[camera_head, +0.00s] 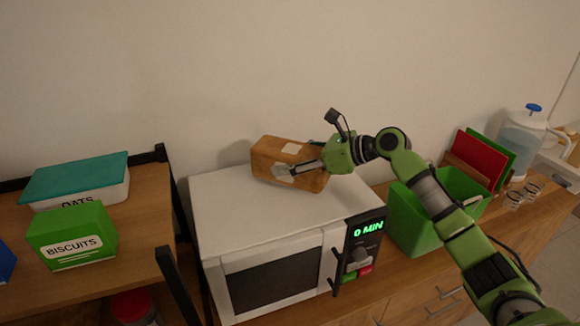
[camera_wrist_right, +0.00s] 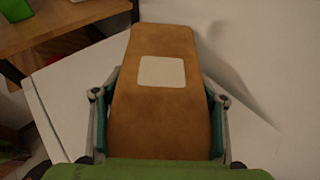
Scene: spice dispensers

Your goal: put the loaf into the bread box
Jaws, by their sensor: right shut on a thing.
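The brown loaf (camera_head: 268,150), a long block with a pale square label, is in my right gripper (camera_head: 300,168) over the back of the white microwave's top (camera_head: 225,215). In the right wrist view the gripper's two fingers close on the sides of the loaf (camera_wrist_right: 158,110), and the label faces the camera. I cannot tell whether the loaf touches the microwave top. I cannot make out for certain which thing is the bread box; no container in view bears that name. My left gripper is not in view.
An open green bin (camera_head: 408,225) stands right of the microwave, partly behind my right arm. Red and green boards (camera_head: 475,158) and a water jug (camera_head: 520,135) are farther right. A shelf at left holds the oats box (camera_head: 75,178) and biscuits box (camera_head: 72,235).

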